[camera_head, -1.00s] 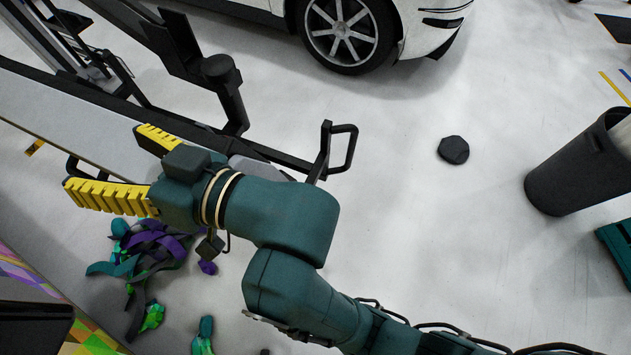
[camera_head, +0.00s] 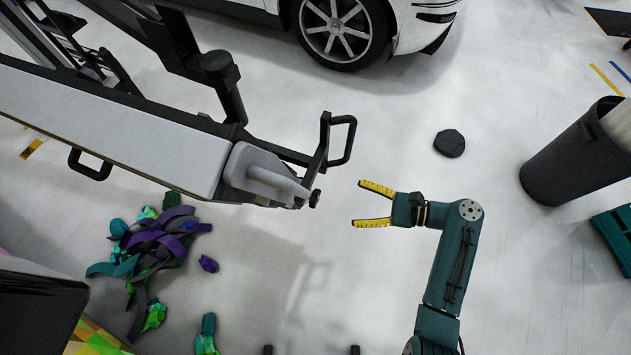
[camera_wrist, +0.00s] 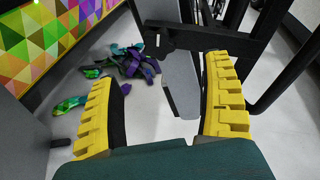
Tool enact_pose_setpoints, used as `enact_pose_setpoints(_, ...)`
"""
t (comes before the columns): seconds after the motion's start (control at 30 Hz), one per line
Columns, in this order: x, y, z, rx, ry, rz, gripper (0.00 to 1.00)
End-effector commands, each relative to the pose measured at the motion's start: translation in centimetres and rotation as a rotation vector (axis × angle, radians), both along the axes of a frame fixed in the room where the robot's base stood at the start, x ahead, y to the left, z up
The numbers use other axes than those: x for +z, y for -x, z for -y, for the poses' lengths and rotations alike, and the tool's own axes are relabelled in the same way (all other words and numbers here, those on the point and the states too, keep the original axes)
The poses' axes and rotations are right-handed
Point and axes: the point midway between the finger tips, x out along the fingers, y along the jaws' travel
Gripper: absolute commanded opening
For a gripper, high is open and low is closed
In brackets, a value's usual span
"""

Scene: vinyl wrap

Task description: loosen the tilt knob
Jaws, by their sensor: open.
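A long white-topped bench (camera_head: 110,120) with a black frame runs in from the left in the head view. A small black knob (camera_head: 315,198) sits at the right end of its grey end piece (camera_head: 262,175); it looks like the tilt knob, though no label shows. My gripper (camera_head: 358,203) is open and empty, just right of this knob and apart from it, with its yellow fingers pointing left toward it. In the wrist view my gripper (camera_wrist: 160,72) spans a grey panel (camera_wrist: 180,85) and black frame bars beyond the fingers.
A black looped handle (camera_head: 343,140) juts from the bench end, close above the knob. A pile of purple and teal vinyl scraps (camera_head: 155,240) lies on the floor. A car (camera_head: 345,30), a dark puck-like object (camera_head: 449,143) and a dark bin (camera_head: 570,155) stand farther off.

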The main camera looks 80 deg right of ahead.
Motion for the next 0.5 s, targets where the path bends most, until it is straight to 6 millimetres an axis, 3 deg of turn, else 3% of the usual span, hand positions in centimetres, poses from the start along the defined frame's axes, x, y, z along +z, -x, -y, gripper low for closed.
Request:
enact_pose_setpoints(0.03, -2.5, 2.0, -0.5, -0.060, -0.109, 0.071, 0.81)
enact_pose_setpoints(0.13, -3.2, 4.0, -1.4, -0.120, -0.251, 0.183, 0.81)
enact_pose_setpoints(0.23, -3.1, 4.7, -1.8, -0.139, -0.305, 0.235, 0.81)
enact_pose_setpoints(0.37, -3.0, 3.5, -1.8, -0.135, -0.312, 0.239, 0.81)
enact_pose_setpoints(0.5, -3.3, 0.6, -1.5, -0.131, -0.311, 0.236, 0.81)
